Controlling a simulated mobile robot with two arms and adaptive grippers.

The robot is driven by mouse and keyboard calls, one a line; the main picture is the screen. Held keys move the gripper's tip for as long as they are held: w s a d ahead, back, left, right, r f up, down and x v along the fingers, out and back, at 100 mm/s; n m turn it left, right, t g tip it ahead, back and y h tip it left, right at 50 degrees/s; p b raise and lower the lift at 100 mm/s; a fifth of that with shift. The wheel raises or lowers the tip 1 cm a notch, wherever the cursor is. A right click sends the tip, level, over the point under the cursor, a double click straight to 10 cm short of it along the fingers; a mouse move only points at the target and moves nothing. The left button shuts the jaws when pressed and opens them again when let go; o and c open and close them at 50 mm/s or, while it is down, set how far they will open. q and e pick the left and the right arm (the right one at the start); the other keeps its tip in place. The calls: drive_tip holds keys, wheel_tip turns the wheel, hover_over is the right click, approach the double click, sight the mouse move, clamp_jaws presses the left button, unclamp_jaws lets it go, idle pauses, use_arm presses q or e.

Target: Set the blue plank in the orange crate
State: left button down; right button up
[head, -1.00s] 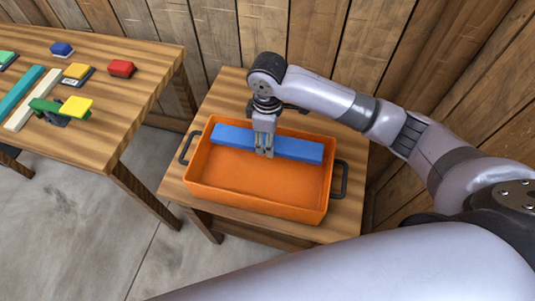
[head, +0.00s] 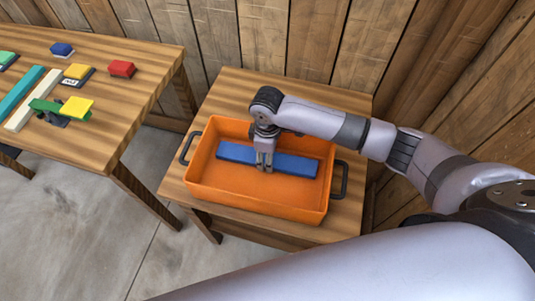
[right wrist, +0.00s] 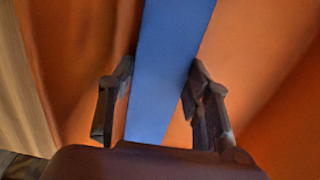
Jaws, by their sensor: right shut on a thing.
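In the right wrist view, the plank (right wrist: 170,70) runs between the two fingers of this gripper (right wrist: 158,108), with orange crate surface (right wrist: 250,55) on both sides. My left gripper is not in view.
The crate has dark side handles and stands on a small wooden table (head: 235,90) by the plank wall. A larger table (head: 115,110) at left holds a teal plank (head: 20,93), a white plank (head: 33,99) and several coloured blocks, including a red one (head: 122,68). A floor gap separates the tables.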

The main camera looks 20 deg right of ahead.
drive_tip(key=o, duration=1)
drive_tip(key=shift+o, duration=0.2)
wheel_tip(320, 180, up, 12)
drive_tip(key=shift+r, duration=0.15)
